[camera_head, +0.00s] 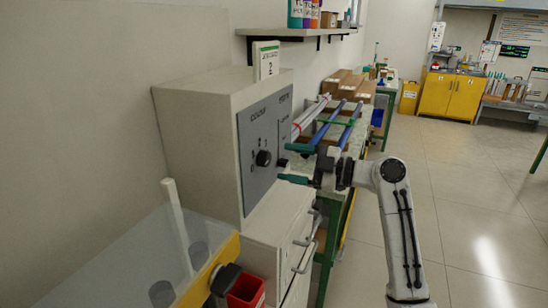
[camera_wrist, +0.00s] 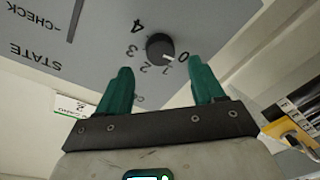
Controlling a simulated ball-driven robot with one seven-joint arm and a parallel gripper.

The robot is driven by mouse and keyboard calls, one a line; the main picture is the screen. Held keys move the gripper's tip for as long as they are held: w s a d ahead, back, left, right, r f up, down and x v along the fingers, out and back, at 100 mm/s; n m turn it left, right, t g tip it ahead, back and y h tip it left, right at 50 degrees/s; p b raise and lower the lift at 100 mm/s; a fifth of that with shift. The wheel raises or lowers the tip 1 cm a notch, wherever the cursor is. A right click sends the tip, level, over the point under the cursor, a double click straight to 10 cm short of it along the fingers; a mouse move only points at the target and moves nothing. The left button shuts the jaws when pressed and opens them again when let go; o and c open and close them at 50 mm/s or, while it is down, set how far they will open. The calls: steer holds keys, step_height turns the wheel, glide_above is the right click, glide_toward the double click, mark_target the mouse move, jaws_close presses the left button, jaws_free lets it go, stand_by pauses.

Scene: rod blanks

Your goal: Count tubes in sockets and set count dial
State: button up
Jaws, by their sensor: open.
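The count dial (camera_head: 263,158) is a round black knob on the grey panel (camera_head: 275,125) of a beige cabinet. In the wrist view the dial (camera_wrist: 159,46) is ringed by the numbers 0 to 4, and its white mark points toward the 0. My gripper (camera_head: 284,162) is open and empty in front of the panel. Its green fingers (camera_wrist: 162,80) are apart, with the knob ahead between them, not gripped. One white tube (camera_head: 177,225) stands in the clear-topped rack at lower left. Two round grey sockets (camera_head: 198,255) (camera_head: 161,293) look empty; the rest is cut off.
A green-and-white card with a 2 (camera_head: 266,60) stands on the cabinet. A red bin (camera_head: 245,290) is at the rack's yellow edge. A bench with boxes (camera_head: 352,85) and long blue rods (camera_head: 329,125) is behind my gripper. The floor (camera_head: 480,200) at right is clear.

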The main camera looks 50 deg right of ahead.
mark_target(268, 159)
steer(key=shift+p+x, duration=0.35)
steer(key=shift+x, duration=2.05)
steer(key=shift+s, duration=0.1)
steer(key=c, duration=1.1)
steer(key=shift+o, duration=0.2)
